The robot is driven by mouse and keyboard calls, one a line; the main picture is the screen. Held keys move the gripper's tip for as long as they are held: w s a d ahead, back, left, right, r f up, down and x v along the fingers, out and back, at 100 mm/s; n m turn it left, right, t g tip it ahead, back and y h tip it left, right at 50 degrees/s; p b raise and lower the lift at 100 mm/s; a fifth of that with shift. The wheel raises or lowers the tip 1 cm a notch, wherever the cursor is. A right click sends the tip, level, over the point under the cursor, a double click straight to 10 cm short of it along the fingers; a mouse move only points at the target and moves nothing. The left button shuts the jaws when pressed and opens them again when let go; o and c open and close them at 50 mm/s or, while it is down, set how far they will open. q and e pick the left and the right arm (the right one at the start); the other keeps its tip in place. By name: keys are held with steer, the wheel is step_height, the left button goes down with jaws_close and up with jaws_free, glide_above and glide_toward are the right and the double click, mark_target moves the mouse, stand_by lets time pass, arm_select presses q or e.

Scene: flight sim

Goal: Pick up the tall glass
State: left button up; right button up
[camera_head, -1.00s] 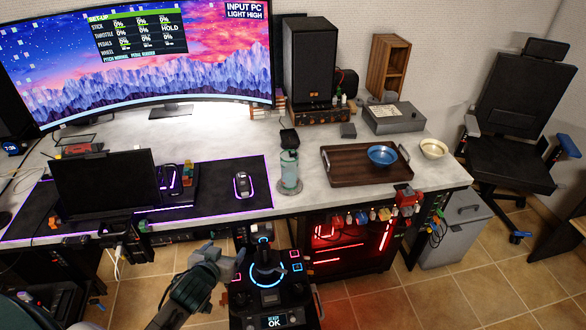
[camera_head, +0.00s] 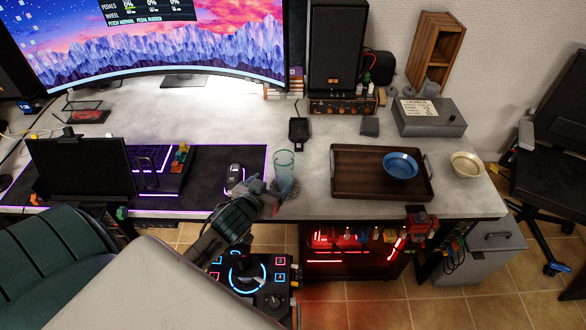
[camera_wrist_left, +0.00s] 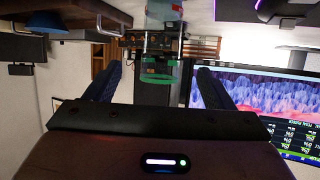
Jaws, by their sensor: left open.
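The tall glass (camera_head: 284,162) is clear, bluish-green and upright near the desk's front edge, left of the brown tray. My left gripper (camera_head: 270,189) is at the glass's near side, low beside it, and partly covers its lower part. In the left wrist view, which is upside down, the see-through glass (camera_wrist_left: 162,68) shows in the gap between the spread fingers of my left gripper (camera_wrist_left: 158,82). The fingers are open and hold nothing. I cannot tell whether they reach around the glass. My right gripper is not in view.
A brown tray (camera_head: 345,181) with a blue bowl (camera_head: 400,165) stands right of the glass, and a cream bowl (camera_head: 467,165) beyond it. A mouse (camera_head: 233,177) lies close on the left. A joystick panel (camera_head: 250,277) is below the desk edge.

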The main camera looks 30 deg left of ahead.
mark_target(280, 173)
arm_select(q)
steer(key=x, duration=0.2)
steer(key=shift+w+a, duration=0.25)
steer(key=p+x, duration=0.1)
steer(key=x, duration=0.4)
steer(key=shift+w+f, duration=0.15)
steer(key=shift+w, duration=0.15)
steer(key=shift+w+f, duration=0.25)
steer(key=shift+w, duration=0.15)
steer(key=c, duration=0.3)
steer(key=shift+r, duration=0.1)
steer(key=c, duration=1)
steer(key=shift+o, duration=0.2)
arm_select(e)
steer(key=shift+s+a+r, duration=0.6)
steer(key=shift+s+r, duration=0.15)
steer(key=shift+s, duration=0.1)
arm_select(q)
steer(key=shift+r, duration=0.15)
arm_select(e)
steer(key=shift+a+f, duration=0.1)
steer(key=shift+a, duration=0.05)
